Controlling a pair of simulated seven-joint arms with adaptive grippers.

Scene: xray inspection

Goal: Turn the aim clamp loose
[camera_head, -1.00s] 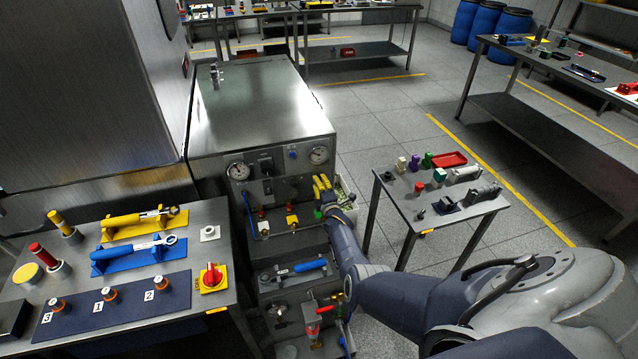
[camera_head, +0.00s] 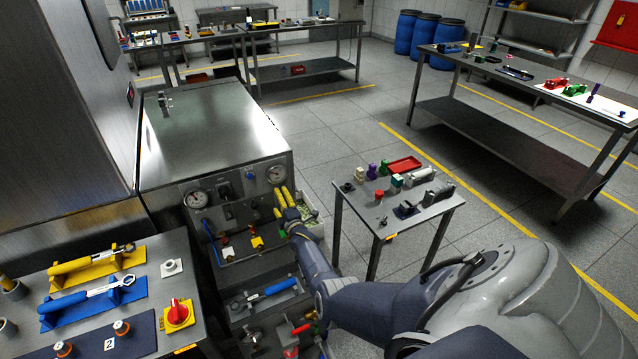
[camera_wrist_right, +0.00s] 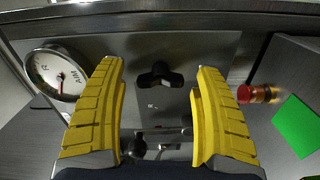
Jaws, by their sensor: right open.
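In the right wrist view a black three-lobed knob (camera_wrist_right: 160,76) sits on a grey panel, just beyond and between my yellow fingers; I take it for the aim clamp. A round gauge marked AIM (camera_wrist_right: 58,76) is left of it. My right gripper (camera_wrist_right: 158,68) is open, its fingers on either side of the knob in the picture, with no clear contact. In the head view my right gripper (camera_head: 284,197) is at the right of the steel cabinet's front panel (camera_head: 234,215), below the right gauge (camera_head: 277,174). The knob cannot be made out there. My left gripper is out of view.
A lever (camera_wrist_right: 155,148) shows low between the fingers, and a red knob (camera_wrist_right: 244,94) is at the right. In the head view a small table (camera_head: 345,205) with blocks stands right of the cabinet. A tool bench (camera_head: 190,262) is at left.

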